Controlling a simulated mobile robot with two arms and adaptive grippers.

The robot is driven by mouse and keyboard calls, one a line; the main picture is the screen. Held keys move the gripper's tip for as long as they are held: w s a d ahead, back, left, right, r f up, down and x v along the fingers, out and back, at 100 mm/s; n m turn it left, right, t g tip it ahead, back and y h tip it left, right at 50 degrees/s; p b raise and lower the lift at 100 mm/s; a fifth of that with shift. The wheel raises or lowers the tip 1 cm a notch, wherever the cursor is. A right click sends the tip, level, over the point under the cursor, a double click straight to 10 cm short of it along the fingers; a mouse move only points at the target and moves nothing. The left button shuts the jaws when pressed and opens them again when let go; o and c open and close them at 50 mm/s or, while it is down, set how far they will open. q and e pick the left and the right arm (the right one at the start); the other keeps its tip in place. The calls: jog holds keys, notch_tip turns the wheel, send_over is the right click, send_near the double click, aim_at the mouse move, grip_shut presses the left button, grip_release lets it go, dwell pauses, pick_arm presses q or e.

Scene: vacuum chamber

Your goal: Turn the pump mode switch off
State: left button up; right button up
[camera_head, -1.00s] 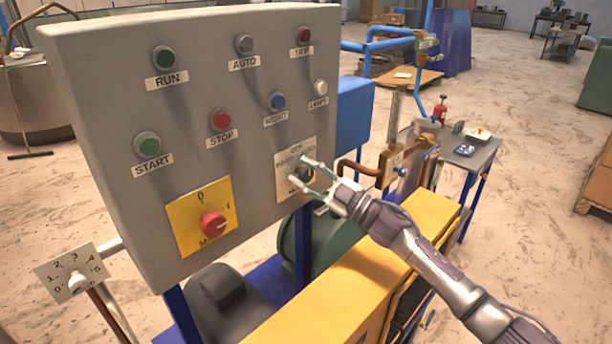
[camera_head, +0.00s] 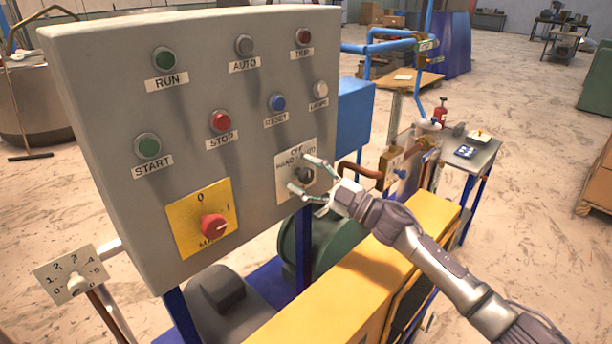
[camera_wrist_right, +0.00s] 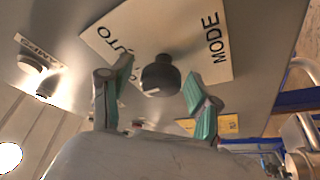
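The pump mode switch is a dark round knob (camera_head: 305,176) on a pale plate (camera_head: 284,187) at the lower right of the grey panel. The plate reads OFF at the top and HAND at the left. In the right wrist view the knob (camera_wrist_right: 160,76) shows a white mark at its lower left; the exact setting is unclear. The plate there shows AUTO and MODE. My right gripper (camera_head: 299,173) is open, its fingers on either side of the knob. In the wrist view gaps show between the knob and both fingers (camera_wrist_right: 158,90). My left gripper is out of view.
A red knob on a yellow plate (camera_head: 188,219) sits left of the switch. Several push buttons, including the blue RESET (camera_head: 277,102), are above. A yellow housing (camera_head: 352,285) lies below my right arm. A blue box (camera_head: 355,115) stands behind the panel's right edge.

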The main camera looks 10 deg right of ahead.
jog(key=shift+s+d+f, duration=0.15)
jog(key=shift+s+d, duration=0.05)
jog(key=shift+d, duration=0.05)
jog(key=v, duration=1.1)
jog(key=shift+s+d, duration=0.1)
